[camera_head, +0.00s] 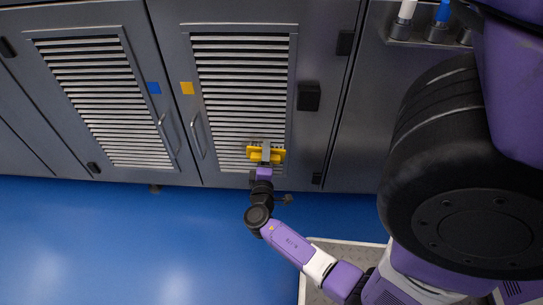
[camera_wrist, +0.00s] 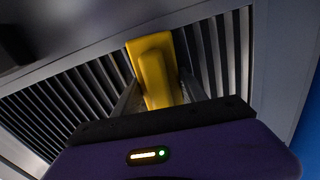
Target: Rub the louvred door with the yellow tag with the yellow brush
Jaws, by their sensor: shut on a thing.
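The louvred door with the yellow tag (camera_head: 243,60) is the right-hand of two louvred doors, with its yellow tag (camera_head: 187,88) beside the handle. My gripper (camera_head: 265,160) is shut on the yellow brush (camera_head: 254,155) in front of the lower slats of this door. In the wrist view the brush (camera_wrist: 153,68) sits between my two fingers, close against the louvred panel (camera_wrist: 90,92). I cannot tell whether its bristles touch the slats; its working face is hidden.
Left of it is a louvred door (camera_head: 100,95) with a blue tag (camera_head: 154,87). Dark boxes (camera_head: 308,97) stick out at the right. A holder (camera_head: 400,33) with marker-like items is at the upper right. Blue floor (camera_head: 120,240) is clear at lower left; a pale-rimmed tray (camera_head: 303,270) lies below my arm.

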